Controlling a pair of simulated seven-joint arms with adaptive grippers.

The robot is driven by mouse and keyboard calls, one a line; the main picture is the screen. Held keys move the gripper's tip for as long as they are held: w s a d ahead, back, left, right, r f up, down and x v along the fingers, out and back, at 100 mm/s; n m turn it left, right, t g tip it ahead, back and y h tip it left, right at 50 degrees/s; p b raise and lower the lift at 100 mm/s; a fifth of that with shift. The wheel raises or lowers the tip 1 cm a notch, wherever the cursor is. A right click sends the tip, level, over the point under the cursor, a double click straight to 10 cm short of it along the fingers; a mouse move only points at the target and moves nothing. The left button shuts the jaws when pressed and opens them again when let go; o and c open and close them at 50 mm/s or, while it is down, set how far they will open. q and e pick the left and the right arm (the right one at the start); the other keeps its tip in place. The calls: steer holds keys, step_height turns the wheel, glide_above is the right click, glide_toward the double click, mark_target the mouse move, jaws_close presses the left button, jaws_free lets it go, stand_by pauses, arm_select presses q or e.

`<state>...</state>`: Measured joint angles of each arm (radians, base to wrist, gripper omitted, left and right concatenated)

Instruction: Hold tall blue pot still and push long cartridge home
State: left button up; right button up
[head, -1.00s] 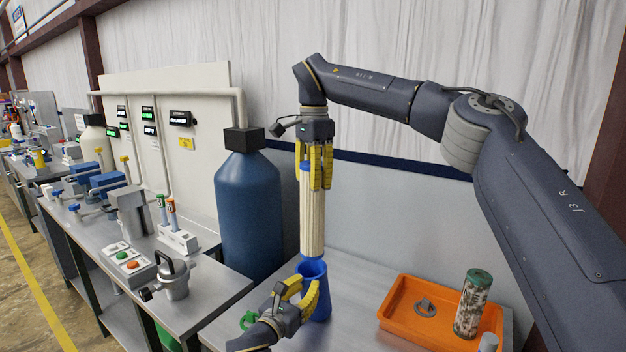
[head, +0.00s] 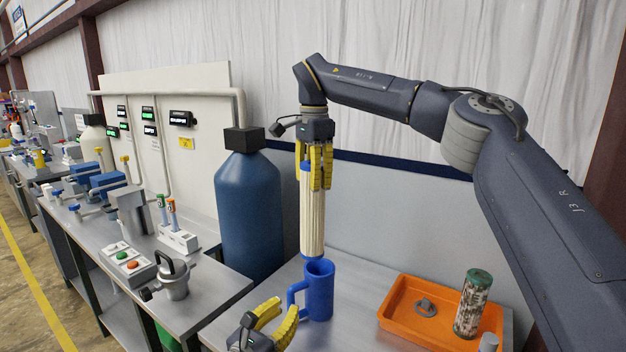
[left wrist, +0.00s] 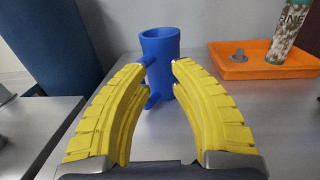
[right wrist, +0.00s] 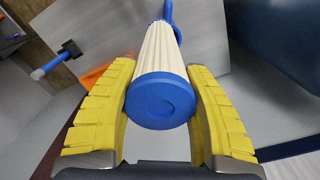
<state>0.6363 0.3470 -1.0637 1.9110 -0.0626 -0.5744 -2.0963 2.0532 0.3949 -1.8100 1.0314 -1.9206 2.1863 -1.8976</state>
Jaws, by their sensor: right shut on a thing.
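The tall blue pot (head: 319,296) stands upright on the grey table, its handle (head: 294,298) facing left. It also shows in the left wrist view (left wrist: 161,60). The long cartridge (head: 312,222) is white and ribbed with a blue end cap (right wrist: 160,100), and hangs upright over the pot. My right gripper (head: 314,186) is shut on the cartridge's upper end. My left gripper (head: 284,307) is open and empty, in front of the pot and apart from it, its fingers spread towards the handle.
A large blue tank (head: 249,215) stands behind left. A bench (head: 215,284) with a kettle-like vessel (head: 173,280) lies left.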

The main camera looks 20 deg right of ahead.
arm_select(q)
steer(key=o, duration=0.5)
steer(key=shift+w, duration=0.1)
steer(key=shift+c, duration=0.2)
steer(key=shift+o, duration=0.5)
steer(key=shift+w+d, duration=0.1)
steer(key=shift+w, duration=0.1)
steer(key=w+n+g+y, duration=0.1)
steer(key=w+d+g+y, duration=0.1)
steer(key=w+g+y, duration=0.1)
steer(key=w+d+n+g+y, duration=0.1)
steer(key=y, duration=0.1)
steer(key=shift+w+d+f+n, duration=0.15)
steer(key=shift+w+f+n, duration=0.15)
steer(key=shift+f, duration=0.05)
steer(key=shift+s+a+r+g+y, duration=1.45)
steer(key=shift+a+r+g+y, duration=0.45)
steer(key=shift+g+y, duration=0.65)
steer(key=shift+a+x, duration=0.15)
steer(key=shift+x, duration=2.8)
steer(key=shift+a+x, duration=0.1)
steer(key=shift+x, duration=2.9)
